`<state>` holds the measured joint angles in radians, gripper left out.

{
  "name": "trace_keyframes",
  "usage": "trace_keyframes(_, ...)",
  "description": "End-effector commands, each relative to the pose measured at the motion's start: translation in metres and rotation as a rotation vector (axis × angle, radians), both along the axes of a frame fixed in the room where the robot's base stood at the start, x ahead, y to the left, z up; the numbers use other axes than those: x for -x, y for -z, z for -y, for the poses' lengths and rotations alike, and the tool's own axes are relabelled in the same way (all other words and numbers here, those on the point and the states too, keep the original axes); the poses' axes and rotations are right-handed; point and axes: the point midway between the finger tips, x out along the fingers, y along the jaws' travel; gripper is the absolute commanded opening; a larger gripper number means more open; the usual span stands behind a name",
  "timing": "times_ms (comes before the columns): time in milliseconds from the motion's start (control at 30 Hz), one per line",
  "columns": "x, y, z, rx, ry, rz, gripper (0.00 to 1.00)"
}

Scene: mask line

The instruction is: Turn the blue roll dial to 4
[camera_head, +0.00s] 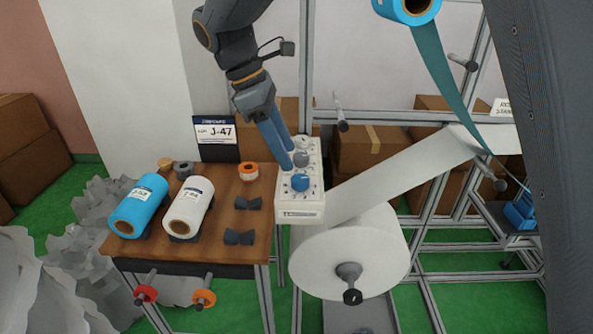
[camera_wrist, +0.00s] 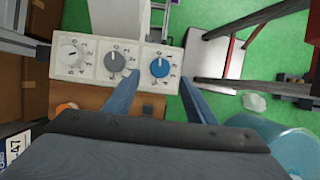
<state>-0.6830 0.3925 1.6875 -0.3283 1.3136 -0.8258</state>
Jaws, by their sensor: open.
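The blue dial (camera_head: 300,183) is the nearest of three dials on a white control box (camera_head: 300,212) in the head view. It also shows in the wrist view (camera_wrist: 159,67), at the right end of the box's row. A white mark on it seems to point up toward the 0; the small numbers are hard to read. My gripper (camera_head: 290,160) is open and empty, fingers pointing down. In the wrist view my gripper (camera_wrist: 160,77) has a finger on either side of the blue dial in the picture. In the head view the fingertips appear above the box, apart from the dial.
A grey dial (camera_head: 301,159) and a white dial (camera_wrist: 72,52) sit beside the blue one. A large white roll (camera_head: 340,250) stands right in front of the box. A wooden table (camera_head: 225,220) at left holds a blue roll (camera_head: 138,205) and a white roll (camera_head: 190,205).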

Motion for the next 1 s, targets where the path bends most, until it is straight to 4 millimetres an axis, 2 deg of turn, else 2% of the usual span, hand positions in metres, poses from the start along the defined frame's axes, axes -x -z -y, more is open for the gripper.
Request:
trace_keyframes(200, 0.0, 0.031, 0.015, 0.002, 0.004, -0.002, 0.51)
trace_keyframes(400, 0.0, 0.054, 0.024, 0.0, 0.004, -0.002, 0.51)
trace_keyframes(800, -0.001, 0.062, 0.027, -0.002, 0.005, 0.001, 0.51)
trace_keyframes(1000, -0.001, 0.062, 0.027, -0.002, 0.005, 0.001, 0.17)
